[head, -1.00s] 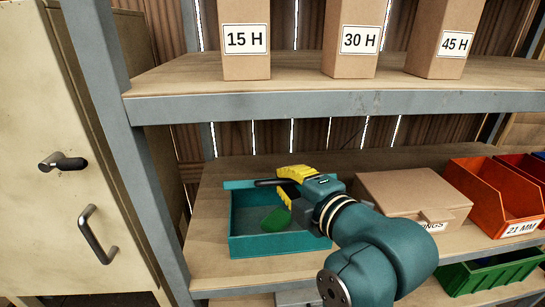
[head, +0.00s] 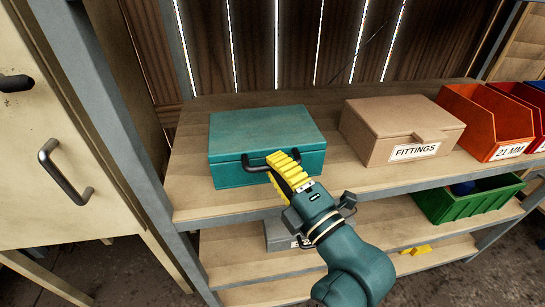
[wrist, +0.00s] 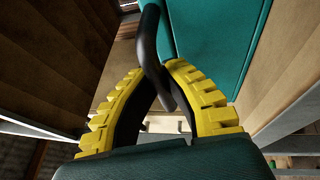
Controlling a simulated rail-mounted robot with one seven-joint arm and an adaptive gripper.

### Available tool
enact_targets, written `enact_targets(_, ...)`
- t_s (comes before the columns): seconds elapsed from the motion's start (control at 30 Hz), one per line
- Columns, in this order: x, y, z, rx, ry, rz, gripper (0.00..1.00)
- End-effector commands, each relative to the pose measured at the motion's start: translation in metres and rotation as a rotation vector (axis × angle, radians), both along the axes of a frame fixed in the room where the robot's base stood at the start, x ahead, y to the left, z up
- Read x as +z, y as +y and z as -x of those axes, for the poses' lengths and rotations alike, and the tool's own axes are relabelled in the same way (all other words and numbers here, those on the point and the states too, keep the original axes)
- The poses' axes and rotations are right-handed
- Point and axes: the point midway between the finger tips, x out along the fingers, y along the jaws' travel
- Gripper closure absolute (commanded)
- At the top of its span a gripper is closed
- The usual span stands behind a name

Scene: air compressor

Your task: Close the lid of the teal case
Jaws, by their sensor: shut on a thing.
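The teal case (head: 262,130) sits on the wooden shelf with its lid down, flush on the body as far as the head view shows. Its dark handle (head: 256,168) is at the front, along the lid's edge. My gripper (head: 280,170), with yellow ridged fingers, is at the handle in front of the case. In the wrist view the dark handle (wrist: 152,50) runs between the fingertips, and the fingers are shut on it. The case (wrist: 208,35) fills the upper right there. The inside of the case is hidden.
A cardboard fittings box (head: 400,125) stands to the right of the case, with orange bins (head: 487,120) beyond it. A green bin (head: 470,200) and a grey box (head: 280,236) are on the lower shelf. A metal post (head: 130,150) stands left.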

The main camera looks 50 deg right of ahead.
Motion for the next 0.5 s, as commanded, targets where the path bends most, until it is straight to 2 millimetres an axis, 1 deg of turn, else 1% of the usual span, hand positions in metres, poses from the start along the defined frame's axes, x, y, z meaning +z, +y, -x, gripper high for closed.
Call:
enact_targets(0.43, -0.0026, 0.0003, 0.0003, 0.001, -0.009, 0.007, 1.00)
enact_targets(0.47, -0.0028, 0.0003, 0.0003, 0.001, -0.009, 0.007, 0.90)
enact_targets(0.5, -0.0030, 0.0002, 0.0002, 0.001, -0.008, 0.006, 0.82)
